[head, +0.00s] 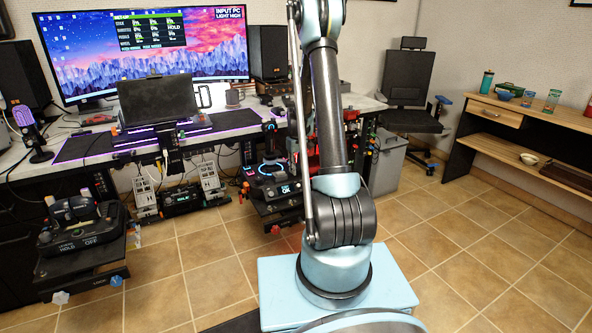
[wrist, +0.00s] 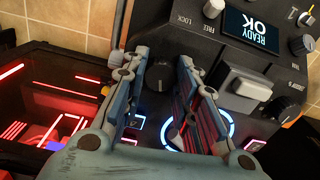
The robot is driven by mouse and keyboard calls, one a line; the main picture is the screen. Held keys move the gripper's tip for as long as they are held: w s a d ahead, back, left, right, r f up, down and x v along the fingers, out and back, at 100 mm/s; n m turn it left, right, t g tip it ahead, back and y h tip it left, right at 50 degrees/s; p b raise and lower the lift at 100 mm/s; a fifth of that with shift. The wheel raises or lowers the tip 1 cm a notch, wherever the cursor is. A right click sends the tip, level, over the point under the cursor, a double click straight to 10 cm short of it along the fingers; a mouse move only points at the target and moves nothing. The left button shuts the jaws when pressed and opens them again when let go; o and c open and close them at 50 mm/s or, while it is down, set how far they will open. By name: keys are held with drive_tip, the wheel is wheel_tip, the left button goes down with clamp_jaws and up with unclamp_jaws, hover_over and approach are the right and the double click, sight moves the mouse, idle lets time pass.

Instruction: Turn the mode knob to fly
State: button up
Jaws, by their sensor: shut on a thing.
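In the wrist view my gripper (wrist: 163,62) is over a dark control panel (wrist: 190,42), seen upside down. Its two fingers stand either side of a dark round knob (wrist: 158,80) and are shut on it. Fingers partly cover the knob, and I cannot read a mode label or its pointer. A small screen (wrist: 252,27) on the panel reads READY OK. Another knob (wrist: 213,8) is near the words FREE and LOCK. In the head view the panel's screen (head: 287,189) shows low behind my arm; my gripper is not visible there.
A blue-lit ring (wrist: 228,122) lies close by my right finger. A grey block-shaped control (wrist: 243,87) and small knobs (wrist: 301,45) stand to the right. A red-lit dark box (wrist: 45,85) is on the left. The tiled floor (head: 450,270) at right is clear.

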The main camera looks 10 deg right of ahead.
sight(297, 169)
idle(0.4)
drive_tip(key=o, duration=0.8)
wheel_tip(297, 169, up, 12)
drive_tip(key=shift+f, duration=0.1)
idle(0.4)
